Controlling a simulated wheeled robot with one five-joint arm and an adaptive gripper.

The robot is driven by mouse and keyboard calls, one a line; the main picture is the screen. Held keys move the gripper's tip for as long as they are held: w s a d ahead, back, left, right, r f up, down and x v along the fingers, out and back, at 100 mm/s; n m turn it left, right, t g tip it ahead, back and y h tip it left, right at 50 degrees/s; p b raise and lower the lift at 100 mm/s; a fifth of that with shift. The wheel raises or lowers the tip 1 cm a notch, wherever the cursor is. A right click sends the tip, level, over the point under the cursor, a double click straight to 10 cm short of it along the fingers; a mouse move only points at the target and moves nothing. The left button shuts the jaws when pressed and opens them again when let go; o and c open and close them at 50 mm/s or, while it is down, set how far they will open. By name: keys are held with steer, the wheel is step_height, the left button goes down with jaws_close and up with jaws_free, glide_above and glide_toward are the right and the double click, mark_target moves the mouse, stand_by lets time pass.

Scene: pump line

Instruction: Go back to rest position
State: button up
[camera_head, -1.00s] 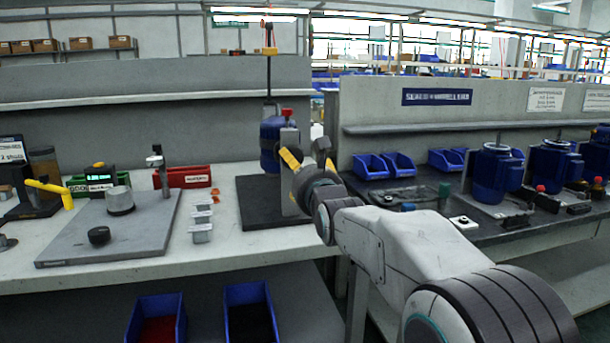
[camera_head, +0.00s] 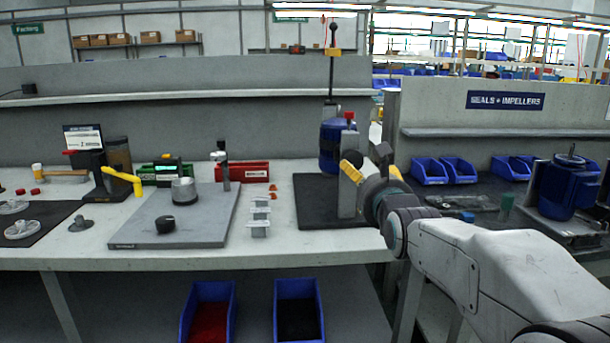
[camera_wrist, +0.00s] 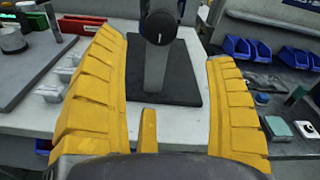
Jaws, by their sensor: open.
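My gripper (camera_head: 358,168) is at the end of my outstretched arm, near the blue motor station on the left bench. In the wrist view its two yellow ribbed fingers (camera_wrist: 152,90) are spread apart with nothing between them. Beyond them stands a grey post with a dark round knob (camera_wrist: 161,27) on a black mat (camera_wrist: 185,85). In the head view the blue cylinder (camera_head: 330,146) of this station shows behind the fingers, on the black mat (camera_head: 312,204). My gripper partly hides the post there; whether it touches it cannot be told.
A grey plate (camera_head: 205,232) with a round metal part and a black knob lies on the white bench (camera_head: 280,245). Small metal blocks (camera_head: 260,212) sit between plate and mat. Blue bins (camera_head: 322,310) stand below. The right bench holds a blue motor (camera_head: 565,185) and blue bins (camera_head: 430,172).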

steer(key=s+r+n+g+p, duration=0.2)
steer(key=s+n+g+p, duration=0.4)
steer(key=s+n+p, duration=0.8)
steer(key=s+r+n+g+p, duration=0.3)
steer(key=s+n+g+p, duration=0.4)
steer(key=s+n+p, duration=0.8)
steer(key=shift+s+r+n+g, duration=0.35)
steer(key=shift+s+n, duration=0.95)
steer(key=shift+s, duration=2.45)
steer(key=shift+c, duration=0.4)
